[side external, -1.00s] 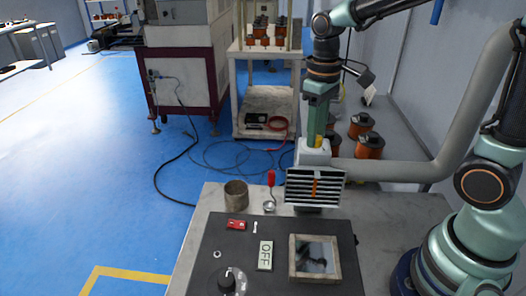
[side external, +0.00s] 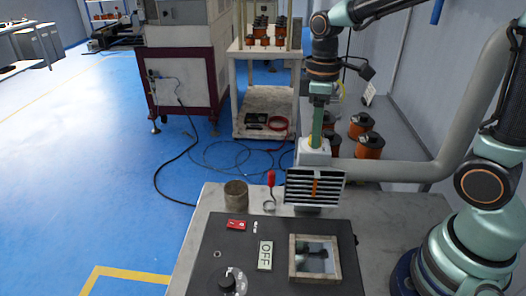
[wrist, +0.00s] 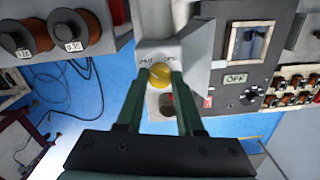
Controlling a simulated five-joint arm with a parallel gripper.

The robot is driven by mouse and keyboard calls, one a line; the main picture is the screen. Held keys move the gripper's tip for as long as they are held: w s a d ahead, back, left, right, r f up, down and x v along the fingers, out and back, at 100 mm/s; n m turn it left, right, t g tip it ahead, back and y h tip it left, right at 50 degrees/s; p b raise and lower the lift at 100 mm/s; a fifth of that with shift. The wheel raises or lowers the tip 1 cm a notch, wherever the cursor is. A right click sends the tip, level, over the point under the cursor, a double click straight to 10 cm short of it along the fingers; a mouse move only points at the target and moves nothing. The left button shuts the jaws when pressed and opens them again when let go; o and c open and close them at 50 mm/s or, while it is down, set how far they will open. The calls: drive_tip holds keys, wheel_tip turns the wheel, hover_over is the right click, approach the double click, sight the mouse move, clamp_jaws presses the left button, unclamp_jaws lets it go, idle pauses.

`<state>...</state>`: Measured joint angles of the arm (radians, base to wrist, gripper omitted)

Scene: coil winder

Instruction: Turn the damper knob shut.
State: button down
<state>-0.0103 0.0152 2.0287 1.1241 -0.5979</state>
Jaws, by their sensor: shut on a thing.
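The yellow damper knob (wrist: 160,75) sits on the pale damper housing (wrist: 165,52), which also shows in the side view (side external: 314,153). Lettering beside the knob reads "HUT", its first letter not showing, and a second word that looks like "OPEN". My gripper (wrist: 161,82) is shut on the knob, one green finger on each side. In the side view my gripper (side external: 316,140) points down onto the top of the housing and mostly hides the knob. I cannot tell the knob's exact angle.
A slatted vent (side external: 314,187) is below the housing, and a grey duct (side external: 400,171) runs right from it. In front are a dark panel (side external: 222,255) with an OFF plate (side external: 265,256) and a framed window (side external: 291,262). A brown cup (side external: 236,194) stands left. Copper coils (side external: 369,146) stand behind.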

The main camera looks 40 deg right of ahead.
drive_tip(key=shift+d, duration=0.15)
drive_tip(key=c, duration=0.5)
unclamp_jaws()
drive_tip(key=shift+c, duration=0.2)
drive_tip(key=shift+r, duration=0.1)
wheel_tip(320, 180, up, 12)
drive_tip(key=shift+w, duration=0.2)
drive_tip(key=s+f+m+t, duration=0.5)
drive_tip(key=s+f+m, duration=0.1)
drive_tip(key=m, duration=0.1)
drive_tip(key=shift+f+t, duration=0.2)
drive_tip(key=shift+t, duration=0.2)
